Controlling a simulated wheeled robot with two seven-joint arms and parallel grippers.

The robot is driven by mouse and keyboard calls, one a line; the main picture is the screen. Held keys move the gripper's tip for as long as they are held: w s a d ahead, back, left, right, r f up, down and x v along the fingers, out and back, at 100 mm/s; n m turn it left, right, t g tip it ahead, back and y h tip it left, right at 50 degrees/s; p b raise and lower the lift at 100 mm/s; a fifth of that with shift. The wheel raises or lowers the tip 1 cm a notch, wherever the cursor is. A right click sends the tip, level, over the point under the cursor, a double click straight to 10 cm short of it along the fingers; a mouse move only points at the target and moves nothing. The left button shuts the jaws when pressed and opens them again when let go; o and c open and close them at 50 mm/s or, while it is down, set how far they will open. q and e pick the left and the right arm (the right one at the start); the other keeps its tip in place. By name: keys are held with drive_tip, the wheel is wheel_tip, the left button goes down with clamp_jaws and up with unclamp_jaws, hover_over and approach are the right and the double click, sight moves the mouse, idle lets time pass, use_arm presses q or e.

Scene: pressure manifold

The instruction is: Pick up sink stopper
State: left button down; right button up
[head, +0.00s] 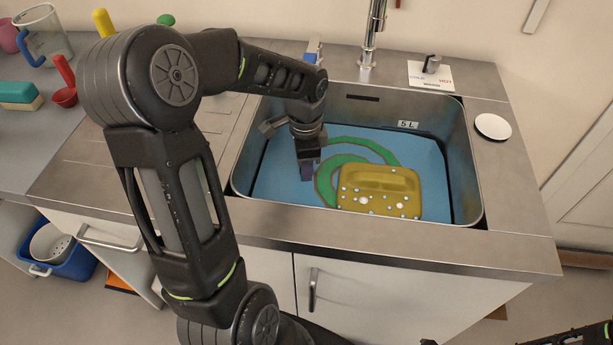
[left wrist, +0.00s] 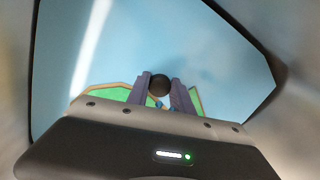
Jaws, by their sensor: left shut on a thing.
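My left gripper (head: 309,170) reaches down into the sink (head: 466,200), over the left part of its blue interior. In the left wrist view its two purple-grey fingers (left wrist: 160,88) are closed on a small dark round thing (left wrist: 159,84), which looks like the sink stopper's knob. The rest of the stopper cannot be made out there. In the head view the stopper is hidden by the gripper.
A yellow block with white bubble-like dots (head: 380,190) and a green curved shape (head: 352,150) lie in the sink, right of the gripper. A faucet (head: 371,35) and lever (head: 432,64) stand behind. A white disc (head: 493,126) lies on the right counter.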

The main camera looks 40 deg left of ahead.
idle(0.3)
use_arm(q)
wheel_tip(320, 180, up, 10)
drive_tip(key=shift+r+p, duration=0.1)
drive_tip(key=shift+p, duration=0.25)
idle(0.6)
